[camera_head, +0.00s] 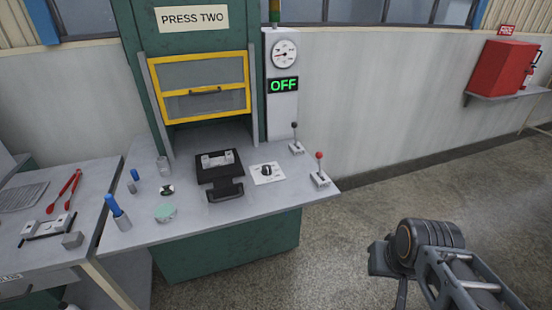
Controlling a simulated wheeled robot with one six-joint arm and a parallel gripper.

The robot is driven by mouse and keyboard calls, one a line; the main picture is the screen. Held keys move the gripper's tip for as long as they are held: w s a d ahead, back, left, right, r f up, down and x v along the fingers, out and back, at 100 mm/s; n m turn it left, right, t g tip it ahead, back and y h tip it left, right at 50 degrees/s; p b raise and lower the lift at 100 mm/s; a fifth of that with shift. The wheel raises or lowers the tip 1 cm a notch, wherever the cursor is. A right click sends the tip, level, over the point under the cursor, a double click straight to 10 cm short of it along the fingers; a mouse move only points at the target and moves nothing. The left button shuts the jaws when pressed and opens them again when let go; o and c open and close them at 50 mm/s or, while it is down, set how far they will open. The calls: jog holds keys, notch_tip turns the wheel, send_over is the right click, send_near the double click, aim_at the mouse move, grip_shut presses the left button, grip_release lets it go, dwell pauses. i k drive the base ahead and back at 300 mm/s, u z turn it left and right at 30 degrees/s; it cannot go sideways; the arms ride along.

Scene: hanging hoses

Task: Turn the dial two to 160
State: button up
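The dial (267,171) is a small black knob on a white square plate on the press bench, right of a black mould block. Its marks are too small to read. The press carries a sign (192,17) reading PRESS TWO. A round gauge (284,54) and a display (284,85) showing green OFF are on the white panel above. My arm shows at the lower right, over the floor and away from the bench. My gripper's fingertips are not visible.
Two levers, one black-topped (296,139) and one red-topped (320,171), stand right of the dial. A black mould (220,172) lies to its left. The yellow-framed guard (203,88) is behind. The floor between bench and arm is clear.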

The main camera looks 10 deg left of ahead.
aim_at(267, 170)
jog(key=u, duration=0.35)
jog(key=i, duration=0.9)
jog(key=u, duration=0.85)
jog(key=i, duration=0.25)
jog(key=u, duration=0.15)
